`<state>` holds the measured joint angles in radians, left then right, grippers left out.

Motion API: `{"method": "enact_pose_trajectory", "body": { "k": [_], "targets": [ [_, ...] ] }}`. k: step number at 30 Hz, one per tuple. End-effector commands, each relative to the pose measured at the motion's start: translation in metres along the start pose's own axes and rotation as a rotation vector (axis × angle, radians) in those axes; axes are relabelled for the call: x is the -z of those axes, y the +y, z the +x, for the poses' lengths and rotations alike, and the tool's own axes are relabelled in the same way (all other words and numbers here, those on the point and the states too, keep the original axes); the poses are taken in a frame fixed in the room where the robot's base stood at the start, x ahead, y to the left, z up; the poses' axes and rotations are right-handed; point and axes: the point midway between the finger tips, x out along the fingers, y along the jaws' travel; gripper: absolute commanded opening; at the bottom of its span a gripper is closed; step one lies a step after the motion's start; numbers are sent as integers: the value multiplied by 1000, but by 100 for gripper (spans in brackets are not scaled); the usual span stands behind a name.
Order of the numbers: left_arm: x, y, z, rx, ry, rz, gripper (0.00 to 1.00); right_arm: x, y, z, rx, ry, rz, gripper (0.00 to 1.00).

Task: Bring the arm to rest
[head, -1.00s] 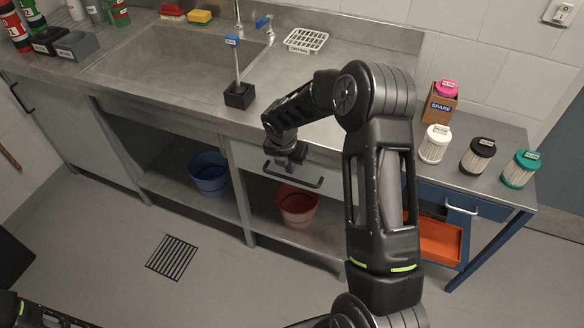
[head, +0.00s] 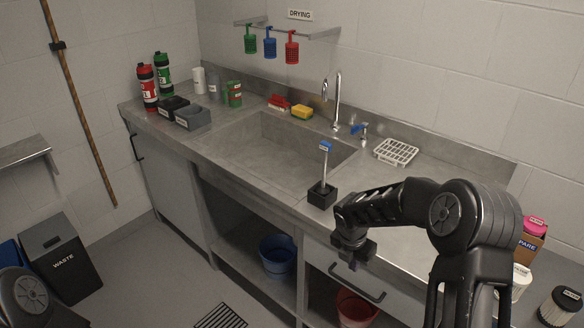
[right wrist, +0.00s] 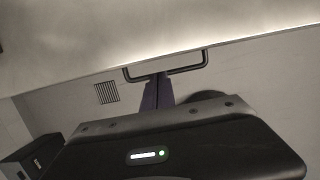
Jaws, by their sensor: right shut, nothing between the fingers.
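My right arm comes in from the right in the head view and bends over the counter edge. Its gripper (head: 352,258) hangs in front of the drawer handle (head: 357,284), below the counter top, and is shut and empty. In the right wrist view the shut fingers (right wrist: 158,92) show as a narrow dark shape by the handle (right wrist: 165,70); I cannot tell whether they touch it. My left arm shows only as a dark joint at the lower left of the head view, with its gripper out of view.
A steel counter (head: 300,225) with a sink runs across the middle. A black stand (head: 322,194) with a blue-topped rod is near the gripper. Filters stand at right, one white (head: 518,282). A blue bucket (head: 278,257) and red bucket (head: 356,308) sit below. A waste bin (head: 62,262) stands left.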

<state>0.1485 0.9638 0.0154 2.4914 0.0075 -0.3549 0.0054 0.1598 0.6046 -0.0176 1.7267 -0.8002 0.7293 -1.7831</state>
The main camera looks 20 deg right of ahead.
Motion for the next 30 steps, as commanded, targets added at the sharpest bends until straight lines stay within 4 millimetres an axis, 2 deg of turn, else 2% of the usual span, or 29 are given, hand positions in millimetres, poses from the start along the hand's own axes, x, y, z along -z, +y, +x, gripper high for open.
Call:
{"method": "enact_pose_trajectory", "body": {
  "k": [5, 8, 11, 14, 17, 19, 21, 24, 27, 30],
  "targets": [
    [0, 0, 0, 0, 0, 0, 33, 0, 2, 0, -9, -1, 60, 0],
    [0, 0, 0, 0, 0, 0, 33, 0, 15, 0, -60, 4, 197, 0],
    [0, 0, 0, 0, 0, 0, 33, 19, 33, 4, -140, 66, 437, 0],
    [0, 0, 0, 0, 0, 0, 33, 66, 51, 18, -200, 208, 772, 0],
    [0, 0, 0, 0, 0, 0, 33, 136, 58, 37, -179, 401, 1181, 0],
    [0, 0, 0, 0, 0, 0, 33, 191, 52, 50, -103, 529, 1497, 0],
    [0, 0, 0, 0, 0, 0, 33, 245, 34, 62, 16, 619, 1811, 0],
    [0, 0, 0, 0, 0, 0, 33, 309, -5, 74, 195, 647, 2157, 0],
    [0, 0, 0, 0, 0, 0, 33, 354, -45, 78, 327, 601, 2303, 0],
    [0, 0, 0, 0, 0, 0, 33, 383, -72, 78, 411, 555, 2314, 0]
  ]
}}
